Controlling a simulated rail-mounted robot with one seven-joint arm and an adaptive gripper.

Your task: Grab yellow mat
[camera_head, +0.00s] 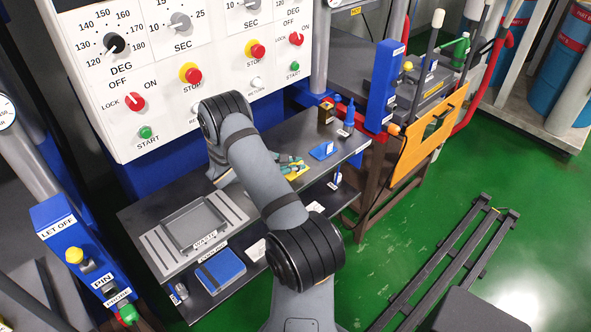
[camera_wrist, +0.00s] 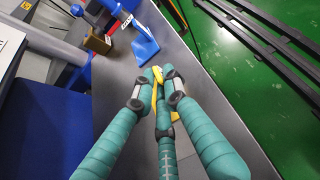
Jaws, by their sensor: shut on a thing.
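The yellow mat (camera_head: 298,174) shows as a small patch on the grey shelf top, near its right part, partly covered by my gripper (camera_head: 288,163). In the wrist view, my gripper (camera_wrist: 158,80) has teal fingers with dark joints, closed together at the tips. A fold of the yellow mat (camera_wrist: 157,87) is pinched up between the fingertips. A little more yellow shows lower down beside the fingers. Most of the mat is hidden by the fingers, and I cannot tell whether it touches the shelf.
A brown box (camera_head: 326,112) and a blue bottle (camera_head: 349,116) stand farther back. A grey tray (camera_head: 168,236) sits at the left. The shelf's front edge is close.

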